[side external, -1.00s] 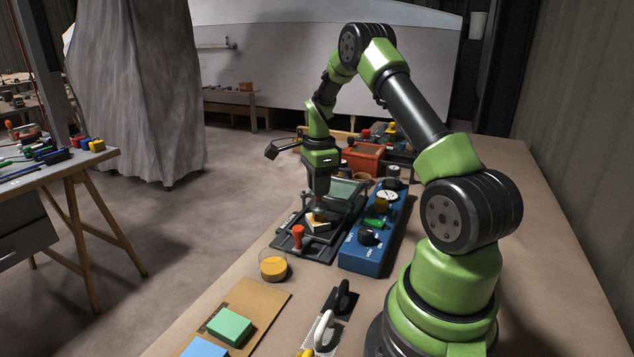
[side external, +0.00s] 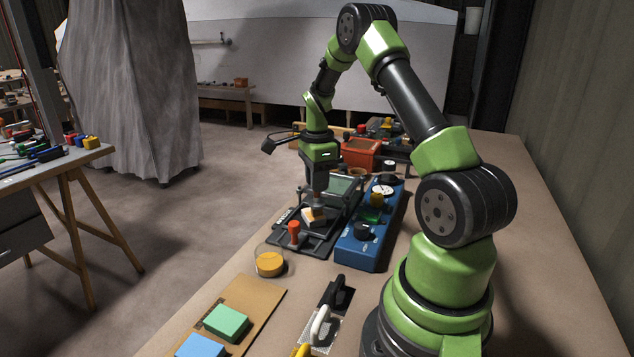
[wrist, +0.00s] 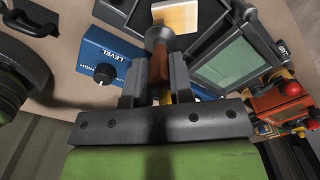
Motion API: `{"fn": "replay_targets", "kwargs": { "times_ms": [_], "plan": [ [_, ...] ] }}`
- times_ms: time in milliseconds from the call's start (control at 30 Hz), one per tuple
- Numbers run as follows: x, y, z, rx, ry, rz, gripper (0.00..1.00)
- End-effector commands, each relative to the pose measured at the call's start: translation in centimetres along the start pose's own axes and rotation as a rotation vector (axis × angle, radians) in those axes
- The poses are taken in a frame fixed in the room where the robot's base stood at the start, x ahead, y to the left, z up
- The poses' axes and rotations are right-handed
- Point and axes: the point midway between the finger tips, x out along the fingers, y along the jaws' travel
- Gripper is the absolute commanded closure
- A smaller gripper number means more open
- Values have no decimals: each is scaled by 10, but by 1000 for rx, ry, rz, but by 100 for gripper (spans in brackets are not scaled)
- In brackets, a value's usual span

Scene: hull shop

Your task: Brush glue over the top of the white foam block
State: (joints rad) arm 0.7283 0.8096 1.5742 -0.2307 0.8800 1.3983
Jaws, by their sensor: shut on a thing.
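My gripper (wrist: 154,88) is shut on the handle of a brush (wrist: 159,65), which has a brown handle and a round grey metal collar. The brush points down; its bristles are hidden in the wrist view. A small block with pale sides and a tan-amber top (wrist: 178,17) lies just beyond the collar. It shows in the side view (side external: 314,217) on a black fixture (side external: 312,247), directly under the brush. I cannot tell whether the brush touches it or whether the amber is glue. A clear round dish of amber stuff (side external: 270,263) stands in front of the fixture.
A blue box with knobs (side external: 352,251) stands close to the fixture's right. A red-knobbed handle (side external: 293,230) rises from the fixture's front. Green (side external: 227,321) and blue (side external: 203,347) blocks lie on a brown board; trowels (side external: 322,325) lie beside it. An orange box (side external: 361,153) stands behind.

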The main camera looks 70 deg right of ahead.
Motion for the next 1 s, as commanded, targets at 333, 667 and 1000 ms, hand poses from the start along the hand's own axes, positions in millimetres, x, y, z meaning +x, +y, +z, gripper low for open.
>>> {"fn": "replay_targets", "kwargs": {
  "times_ms": [333,667,1000],
  "plan": [
    [-31,0,0,0,0,-3,100],
    [-51,0,0,0,0,-1,100],
    [-52,0,0,0,0,-1,100]
  ]
}}
